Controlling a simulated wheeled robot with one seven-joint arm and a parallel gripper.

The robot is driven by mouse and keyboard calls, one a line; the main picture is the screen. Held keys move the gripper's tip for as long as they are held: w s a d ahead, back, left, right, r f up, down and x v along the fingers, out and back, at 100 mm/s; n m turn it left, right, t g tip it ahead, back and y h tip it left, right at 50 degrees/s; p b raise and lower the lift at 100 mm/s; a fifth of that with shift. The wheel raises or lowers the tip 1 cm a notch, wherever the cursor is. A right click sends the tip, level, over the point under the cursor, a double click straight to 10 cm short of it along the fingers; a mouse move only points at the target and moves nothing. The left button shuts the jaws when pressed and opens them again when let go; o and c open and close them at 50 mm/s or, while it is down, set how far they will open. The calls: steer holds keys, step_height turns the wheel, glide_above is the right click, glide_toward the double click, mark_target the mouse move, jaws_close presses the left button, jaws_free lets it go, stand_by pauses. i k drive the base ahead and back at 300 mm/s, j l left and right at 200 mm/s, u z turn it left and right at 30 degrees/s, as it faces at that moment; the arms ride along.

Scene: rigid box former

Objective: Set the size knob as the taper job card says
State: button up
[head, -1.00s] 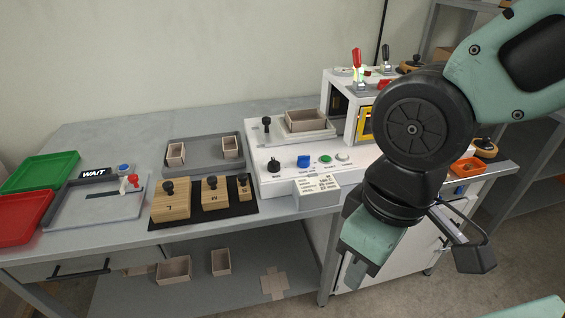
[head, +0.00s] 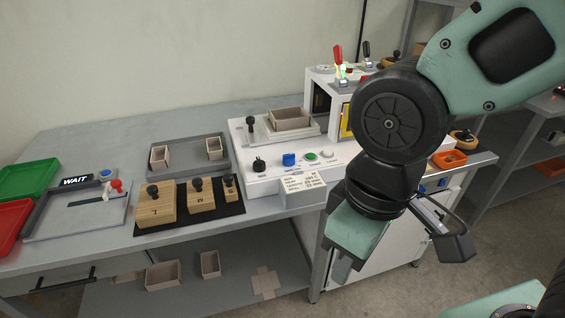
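The white box-forming machine (head: 238,184) stands on the bench with a front row of controls. A black knob (head: 259,165) is at the left, then a blue knob (head: 290,159), a green button (head: 311,156) and a pale button (head: 328,158). Their labels are too small to read, so I cannot tell which is the size knob. A white card (head: 302,187) with several printed lines is on the machine's front; its text is not legible. My gripper (head: 343,264) hangs to the right of the card, pointing down, apart from the knobs.
Wooden blocks marked L (head: 155,206), M (head: 201,198) and another lie on a black mat left of the machine. A grey tray (head: 188,171) holds two small boxes. An orange bin (head: 449,159) is at right.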

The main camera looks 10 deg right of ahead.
mark_target(259, 165)
steer(key=i+l+u, duration=0.1)
steer(key=i, duration=0.4)
steer(key=i+l+u, duration=0.15)
steer(key=i+l, duration=0.25)
steer(key=i, duration=0.15)
